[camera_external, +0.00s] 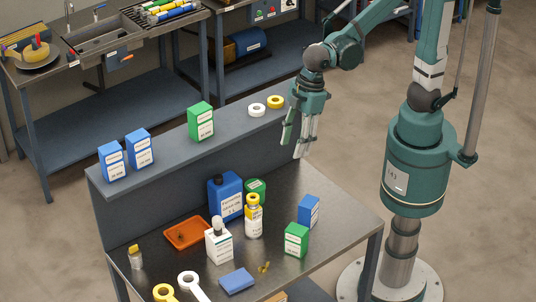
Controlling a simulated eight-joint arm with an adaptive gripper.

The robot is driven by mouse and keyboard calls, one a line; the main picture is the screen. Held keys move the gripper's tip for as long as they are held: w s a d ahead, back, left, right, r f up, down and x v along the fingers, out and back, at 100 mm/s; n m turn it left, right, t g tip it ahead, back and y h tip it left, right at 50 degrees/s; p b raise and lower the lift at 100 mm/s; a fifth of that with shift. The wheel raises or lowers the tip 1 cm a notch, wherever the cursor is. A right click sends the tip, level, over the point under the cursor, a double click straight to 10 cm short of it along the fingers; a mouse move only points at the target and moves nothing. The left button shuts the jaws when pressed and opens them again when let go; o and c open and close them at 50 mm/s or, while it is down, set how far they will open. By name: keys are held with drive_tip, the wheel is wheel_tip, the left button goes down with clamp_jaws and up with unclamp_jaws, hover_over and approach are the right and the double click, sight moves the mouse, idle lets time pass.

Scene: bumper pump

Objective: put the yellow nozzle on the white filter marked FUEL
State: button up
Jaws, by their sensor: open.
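My gripper (296,140) is open and empty, pointing down beside the right end of the raised shelf, above the bench top. A white cylinder with a yellow top (253,219) stands upright mid-bench; its label is too small to read, so I cannot tell whether it is the FUEL filter. A white bottle with a pale top (218,242) stands left of the cylinder. My gripper is apart from all of these, above and to their right.
A blue jug (225,196) and a green round item (256,187) stand behind the cylinder. An orange tray (186,234), a green box (296,240), a blue box (308,211) and a flat blue block (236,281) surround it. Boxes and tape rolls sit on the shelf (172,152).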

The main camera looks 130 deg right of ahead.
drive_tip(key=s+a+r+t, duration=0.1)
drive_tip(key=s+a+t, duration=0.1)
drive_tip(key=s, duration=0.7)
drive_tip(key=s+a+r+t, duration=0.1)
drive_tip(key=s+a+t, duration=0.1)
drive_tip(key=s, duration=0.8)
drive_tip(key=shift+s+a+r, duration=0.2)
drive_tip(key=shift+s+a, duration=0.05)
drive_tip(key=shift+a, duration=0.3)
drive_tip(key=shift+f, duration=0.15)
wheel_tip(320, 180, down, 9)
drive_tip(key=b, duration=0.9)
drive_tip(key=shift+f+b, duration=0.2)
drive_tip(key=shift+b, duration=0.1)
